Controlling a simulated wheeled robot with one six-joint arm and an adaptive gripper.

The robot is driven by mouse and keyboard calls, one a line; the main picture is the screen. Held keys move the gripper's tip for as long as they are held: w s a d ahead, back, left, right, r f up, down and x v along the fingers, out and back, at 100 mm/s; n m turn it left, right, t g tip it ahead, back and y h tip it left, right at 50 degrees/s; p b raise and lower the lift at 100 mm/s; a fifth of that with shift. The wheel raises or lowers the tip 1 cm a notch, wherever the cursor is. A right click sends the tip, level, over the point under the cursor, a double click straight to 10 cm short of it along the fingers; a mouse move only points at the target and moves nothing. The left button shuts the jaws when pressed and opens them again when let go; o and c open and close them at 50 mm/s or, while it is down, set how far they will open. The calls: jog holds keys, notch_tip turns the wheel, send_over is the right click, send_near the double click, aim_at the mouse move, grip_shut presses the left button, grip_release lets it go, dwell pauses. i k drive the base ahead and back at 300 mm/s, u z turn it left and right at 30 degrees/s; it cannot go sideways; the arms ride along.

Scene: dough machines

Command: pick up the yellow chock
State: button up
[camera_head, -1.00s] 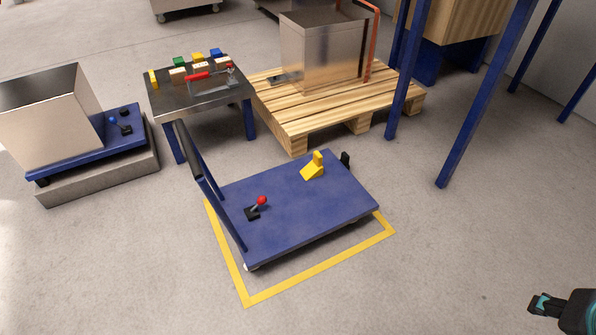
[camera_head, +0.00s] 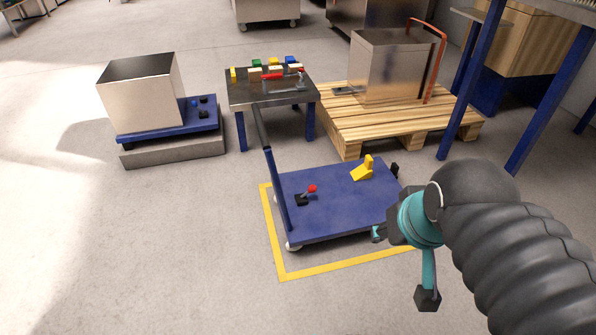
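The yellow chock (camera_head: 361,170) sits on the far right part of the blue platform cart's deck (camera_head: 335,213). It is wedge-shaped with an upright block at its back. My gripper (camera_head: 403,265) is in front of the cart's near right corner in the picture, nearer to the camera than the chock and apart from it. Its two fingers are spread wide and nothing shows between them. My arm covers the cart's near right part.
A red-knobbed lever (camera_head: 309,190) stands on the cart deck, and the push handle (camera_head: 272,180) rises at its left. A small black block (camera_head: 395,169) is right of the chock. A wooden pallet (camera_head: 345,135) and metal-topped table (camera_head: 250,92) stand behind.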

aim_at(364, 171)
jog(key=u, duration=0.65)
jog(key=i, duration=1)
